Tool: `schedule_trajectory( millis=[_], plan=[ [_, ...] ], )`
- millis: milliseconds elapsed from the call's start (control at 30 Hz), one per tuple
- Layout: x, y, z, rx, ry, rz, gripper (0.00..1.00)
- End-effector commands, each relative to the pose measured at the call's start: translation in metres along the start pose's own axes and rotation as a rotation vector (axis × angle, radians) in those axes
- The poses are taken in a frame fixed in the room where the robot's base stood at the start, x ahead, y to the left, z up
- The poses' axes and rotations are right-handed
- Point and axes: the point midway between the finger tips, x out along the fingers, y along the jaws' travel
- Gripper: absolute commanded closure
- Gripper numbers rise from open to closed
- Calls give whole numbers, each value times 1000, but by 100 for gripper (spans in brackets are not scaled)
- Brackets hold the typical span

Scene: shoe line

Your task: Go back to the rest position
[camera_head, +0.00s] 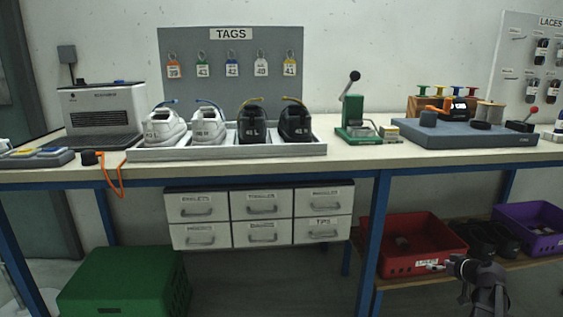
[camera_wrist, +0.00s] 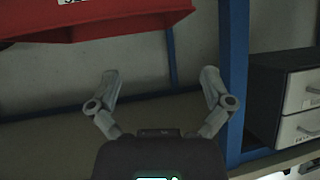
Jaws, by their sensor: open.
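My gripper (camera_head: 436,266) is at the lower right of the head view, in front of the lower shelf and the red bin (camera_head: 410,262). In the wrist view its two fingers (camera_wrist: 160,82) are spread wide apart with nothing between them. The red bin also shows at the top left of the wrist view (camera_wrist: 95,22). The gripper's exact distance from the bin cannot be told.
A blue bench leg (camera_head: 374,240) stands left of my gripper, with the drawer unit (camera_head: 262,218) beyond it. The workbench (camera_head: 350,155) carries a shoe tray (camera_head: 230,153) and a green press (camera_head: 356,132). A purple bin (camera_head: 535,220) and a green crate (camera_head: 125,285) sit lower down.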

Motion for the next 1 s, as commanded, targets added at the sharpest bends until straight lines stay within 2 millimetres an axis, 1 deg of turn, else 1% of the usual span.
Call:
schedule_trajectory(
  millis=[33,67,167,267,300,500,700,767,800,1000],
  plan=[
    [2,-14,-2,5,-20,-15,0],
    [4,-20,-2,8,-33,-23,0],
    [10,-50,-3,24,-90,-57,0],
    [16,-86,-2,44,-167,-93,0],
    [18,-102,-1,53,-202,-106,0],
    [20,-173,7,92,-377,-143,0],
    [12,-236,18,123,-553,-139,0],
    [8,-254,21,131,-604,-129,0],
    [4,-265,23,135,-639,-121,0],
    [-18,-317,33,154,-798,-51,0]
  ],
)
